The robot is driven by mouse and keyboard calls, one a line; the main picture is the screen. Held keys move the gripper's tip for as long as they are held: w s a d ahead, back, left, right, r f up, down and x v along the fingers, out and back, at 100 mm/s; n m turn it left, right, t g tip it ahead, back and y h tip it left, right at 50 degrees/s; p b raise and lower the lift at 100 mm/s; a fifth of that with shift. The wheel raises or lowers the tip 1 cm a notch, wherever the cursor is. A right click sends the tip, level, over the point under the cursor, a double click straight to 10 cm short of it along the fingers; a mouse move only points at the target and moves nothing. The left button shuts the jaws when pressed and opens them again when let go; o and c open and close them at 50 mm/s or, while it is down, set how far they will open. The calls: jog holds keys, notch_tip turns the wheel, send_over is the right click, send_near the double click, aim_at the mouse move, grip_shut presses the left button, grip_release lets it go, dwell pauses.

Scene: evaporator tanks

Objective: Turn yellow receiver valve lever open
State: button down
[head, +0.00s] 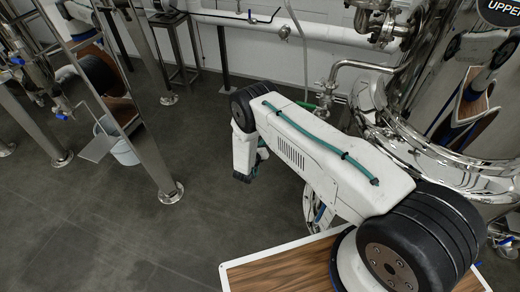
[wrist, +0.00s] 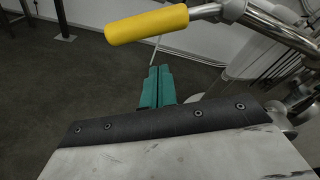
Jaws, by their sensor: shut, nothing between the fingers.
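The yellow lever (wrist: 147,25) of the valve shows in the wrist view at the top, left of the middle. It lies nearly level and joins a shiny metal stem (wrist: 232,10) at its right end. My gripper (wrist: 157,72) has two teal fingers that are together and empty. The fingertips appear just below the lever in the picture, with a visible gap between them. In the head view my gripper (head: 248,172) hangs at the end of my arm, partly hidden. I cannot make out the yellow lever in the head view.
A large polished tank (head: 440,120) with pipes stands at the right. Steel legs (head: 150,110) and a pale bucket (head: 122,148) stand at the left. The dark floor (head: 110,220) between is clear. A metal pipe (wrist: 285,32) runs along the right of the wrist view.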

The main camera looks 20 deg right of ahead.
jog(key=shift+w+a+r, duration=0.1)
jog(key=shift+a+r, duration=0.45)
jog(key=shift+r, duration=0.25)
jog(key=shift+w+a+r, duration=0.1)
jog(key=shift+a+r, duration=0.4)
jog(key=shift+r, duration=0.25)
jog(key=shift+w+a+r, duration=0.3)
jog(key=shift+a+r, duration=0.05)
jog(key=shift+r, duration=0.1)
jog(key=shift+w+a+r, duration=0.2)
jog(key=shift+a+r, duration=0.1)
jog(key=shift+r, duration=0.35)
jog(key=shift+w+a+r, duration=0.2)
jog(key=shift+a+r, duration=0.05)
jog(key=shift+r, duration=0.4)
jog(key=shift+f, duration=0.1)
